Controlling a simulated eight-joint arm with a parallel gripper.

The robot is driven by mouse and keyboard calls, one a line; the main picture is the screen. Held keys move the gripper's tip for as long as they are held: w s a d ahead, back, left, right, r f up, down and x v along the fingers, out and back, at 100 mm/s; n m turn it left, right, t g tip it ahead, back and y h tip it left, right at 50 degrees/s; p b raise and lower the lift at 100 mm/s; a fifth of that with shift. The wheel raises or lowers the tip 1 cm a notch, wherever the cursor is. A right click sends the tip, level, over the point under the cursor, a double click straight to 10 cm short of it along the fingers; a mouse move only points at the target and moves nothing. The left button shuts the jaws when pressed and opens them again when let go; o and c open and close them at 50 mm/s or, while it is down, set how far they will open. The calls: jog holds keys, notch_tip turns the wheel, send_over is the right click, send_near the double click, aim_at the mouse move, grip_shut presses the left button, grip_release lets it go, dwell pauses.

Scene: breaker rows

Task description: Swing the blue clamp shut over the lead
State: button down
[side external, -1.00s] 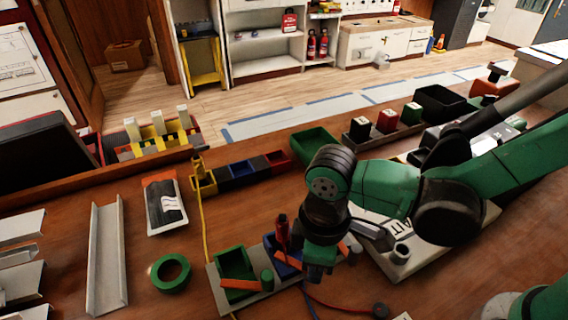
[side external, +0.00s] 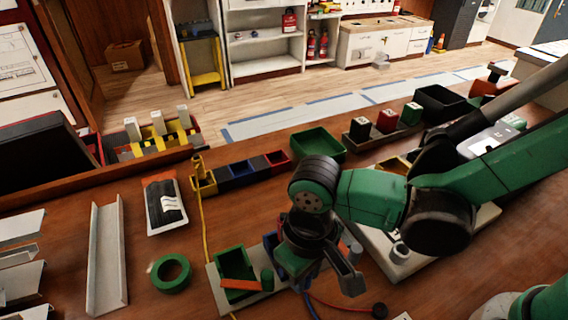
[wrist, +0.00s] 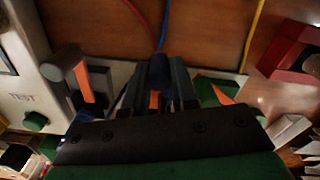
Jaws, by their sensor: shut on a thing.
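The blue clamp (side external: 270,240) stands on a pale base plate (side external: 212,283), mostly hidden behind my gripper in the side view. My gripper (side external: 304,282) is low over that plate, beside the green clamp (side external: 232,263). In the wrist view my gripper (wrist: 158,92) has its fingers close together around a dark blue part (wrist: 160,68), with a bit of orange between them. The blue lead (wrist: 165,25) runs away from this spot; it also shows in the side view (side external: 309,304). Whether the clamp is over the lead is hidden by my fingers.
A red lead (side external: 335,303) runs right from the plate, and a yellow lead (side external: 203,225) passes on its left. A green tape ring (side external: 170,273) lies left of the plate. A white panel (wrist: 30,75) marked TEST stands close by. The wood between ring and tray (side external: 108,250) is clear.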

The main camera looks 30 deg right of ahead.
dwell(0.4)
jog(key=c, duration=0.7)
grip_release()
jog(key=shift+r, duration=2.85)
